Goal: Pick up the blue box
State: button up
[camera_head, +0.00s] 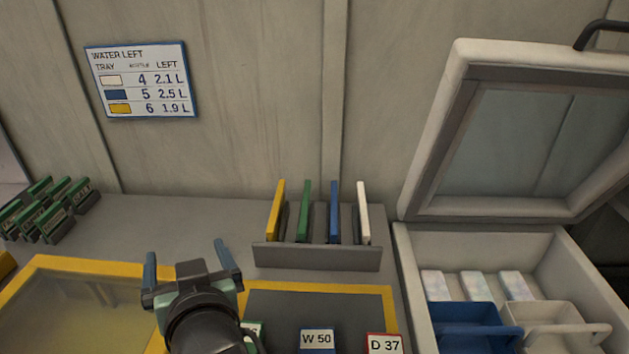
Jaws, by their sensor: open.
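A box with a blue body and a white "W 50" label (317,338) shows at the bottom edge, cut off by the frame. A blue open-topped bin (465,327) sits inside the chest on the right. I cannot tell which of these is the blue box. My gripper (188,262) is open and empty, its two blue fingers spread apart. It is at lower left of centre, left of both blue things and over the edge of the yellow-framed area.
A red-edged "D 37" box (384,343) stands right of "W 50"; a green one is partly hidden by my arm. A grey rack (317,257) holds coloured upright panels behind them. The open-lidded chest (404,290) also holds a white bin (548,325). Green boxes (47,210) stand far left.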

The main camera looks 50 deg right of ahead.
jog(key=s+d+f+m+g+p, duration=0.2)
jog(key=s+d+g+p, duration=0.4)
jog(key=p, duration=0.5)
jog(key=m+g+y+p, duration=0.15)
jog(key=g+p, duration=0.35)
jog(key=p, duration=0.6)
send_near(318, 353)
jog(key=shift+m, duration=0.25)
jog(key=x, duration=0.5)
jog(key=shift+w+a, duration=0.1)
jog(key=shift+a, duration=0.1)
jog(key=shift+p+x, duration=0.55)
jog(key=shift+x, duration=1.6)
jog(key=shift+w+d+f, duration=0.1)
jog(key=shift+d+f, duration=0.2)
jog(key=shift+f, duration=0.2)
jog(key=shift+f, duration=0.25)
jog(key=c, duration=1.4)
